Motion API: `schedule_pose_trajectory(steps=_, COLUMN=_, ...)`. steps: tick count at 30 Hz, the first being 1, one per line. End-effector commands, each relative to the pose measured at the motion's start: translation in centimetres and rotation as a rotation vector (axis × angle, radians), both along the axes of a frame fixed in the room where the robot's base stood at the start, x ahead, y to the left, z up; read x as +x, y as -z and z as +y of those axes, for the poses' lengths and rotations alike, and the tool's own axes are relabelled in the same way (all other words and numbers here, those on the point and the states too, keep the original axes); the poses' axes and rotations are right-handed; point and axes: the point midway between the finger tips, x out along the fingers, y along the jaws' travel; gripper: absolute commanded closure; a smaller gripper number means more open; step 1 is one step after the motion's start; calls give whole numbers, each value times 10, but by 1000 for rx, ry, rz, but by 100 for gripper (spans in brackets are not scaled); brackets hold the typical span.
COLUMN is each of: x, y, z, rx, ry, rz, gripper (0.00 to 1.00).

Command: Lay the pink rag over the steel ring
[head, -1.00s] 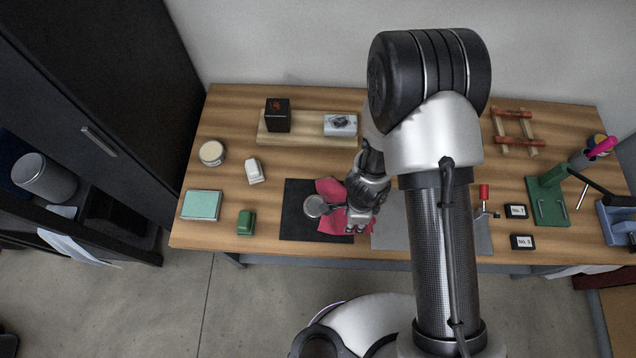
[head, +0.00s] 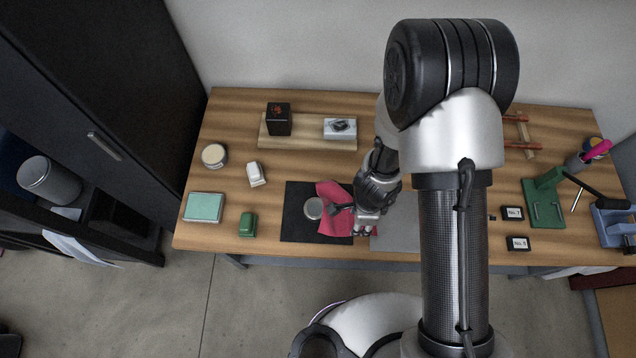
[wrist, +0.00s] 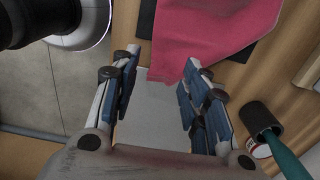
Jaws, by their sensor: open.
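The pink rag (head: 333,223) lies on the right part of a black mat (head: 295,226), its right end reaching toward a grey mat. A round grey metal piece (head: 313,208), which looks like the steel ring, is on the black mat at the rag's left side; its face shows uncovered. A small dark piece beside it is too small to identify. My gripper (head: 367,228) is just right of the rag. In the wrist view my gripper (wrist: 160,95) is open and empty over the grey mat, with the rag (wrist: 205,40) just beyond its fingertips. The ring is not seen there.
A green stapler-like item (head: 247,224), a teal box (head: 204,207) and a white item (head: 256,174) stand left. A wooden board (head: 300,145) with two boxes is behind. A green stand (head: 545,200) is at right.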

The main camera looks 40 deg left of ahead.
Motion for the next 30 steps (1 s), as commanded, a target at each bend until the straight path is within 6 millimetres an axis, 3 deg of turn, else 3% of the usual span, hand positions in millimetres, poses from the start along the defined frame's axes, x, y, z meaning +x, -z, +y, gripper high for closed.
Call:
schedule_pose_trajectory(steps=3, x=2, y=-26, z=-8, rx=1, ry=3, rz=-2, gripper=58)
schedule_pose_trajectory(steps=9, x=4, y=-59, z=-23, rx=1, ry=1, rz=-1, gripper=58)
schedule_pose_trajectory(steps=25, x=9, y=-67, z=-23, rx=16, ry=-10, rz=-5, gripper=58)
schedule_pose_trajectory(steps=28, x=23, y=-90, z=-17, rx=61, ry=-50, rz=-18, gripper=58)
schedule_pose_trajectory(steps=30, x=36, y=-116, z=-15, rx=105, ry=-99, rz=-35, gripper=58)
